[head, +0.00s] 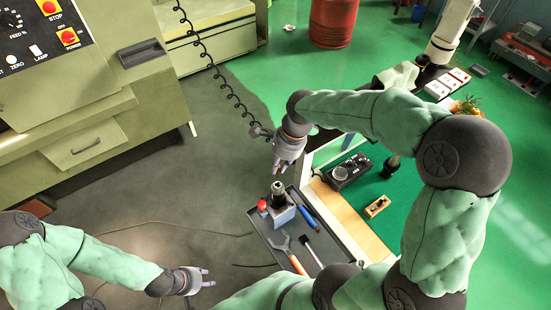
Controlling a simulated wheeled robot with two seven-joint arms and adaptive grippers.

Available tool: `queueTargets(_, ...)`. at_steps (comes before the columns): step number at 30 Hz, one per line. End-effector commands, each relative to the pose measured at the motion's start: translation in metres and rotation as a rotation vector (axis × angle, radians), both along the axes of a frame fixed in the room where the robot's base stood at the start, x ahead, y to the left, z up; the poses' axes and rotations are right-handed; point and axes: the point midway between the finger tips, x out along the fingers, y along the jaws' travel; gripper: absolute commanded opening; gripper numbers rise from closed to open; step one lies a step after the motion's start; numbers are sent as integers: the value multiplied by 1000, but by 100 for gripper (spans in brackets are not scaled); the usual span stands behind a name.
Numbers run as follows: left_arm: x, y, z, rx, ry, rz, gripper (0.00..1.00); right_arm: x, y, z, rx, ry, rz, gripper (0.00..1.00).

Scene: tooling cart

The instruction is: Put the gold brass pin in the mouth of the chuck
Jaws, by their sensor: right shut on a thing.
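The chuck (278,192) is a dark and silver upright cylinder on a blue-grey block (281,214) in the dark tray. Its mouth faces up. My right gripper (281,171) is above the chuck, pointing down and apart from it. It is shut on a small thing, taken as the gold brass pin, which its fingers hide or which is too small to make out. No gold pin shows elsewhere. My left gripper (209,277) is open and empty at the lower left, over the floor, away from the tray.
The dark tray (264,232) also holds a red-topped item (262,207), a blue-handled tool (305,215), an orange-handled tool (298,265) and a black brush-like tool (310,246). A wooden-edged table (338,215) stands to the right. A coiled black cable (215,70) hangs behind.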

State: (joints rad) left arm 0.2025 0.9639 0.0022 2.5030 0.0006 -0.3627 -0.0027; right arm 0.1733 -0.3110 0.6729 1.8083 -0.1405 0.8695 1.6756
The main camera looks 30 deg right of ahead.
Motion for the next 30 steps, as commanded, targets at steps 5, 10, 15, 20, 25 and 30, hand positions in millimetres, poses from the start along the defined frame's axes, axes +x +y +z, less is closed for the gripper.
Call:
queueTargets(5,-1,0,-7,0,2,-1,40,0,0,-8,0,0,0,0)
queueTargets(10,0,0,-16,0,1,0,40,0,0,-18,0,0,0,0)
queueTargets(15,0,0,-25,0,1,0,40,0,0,-28,0,0,1,0)
queueTargets(20,0,0,-32,0,1,0,40,0,0,-36,0,0,1,0)
queueTargets(25,0,0,-35,0,1,0,40,0,0,-40,0,-1,1,0)
queueTargets(30,0,0,-35,0,1,0,40,0,0,-40,0,-1,1,0)
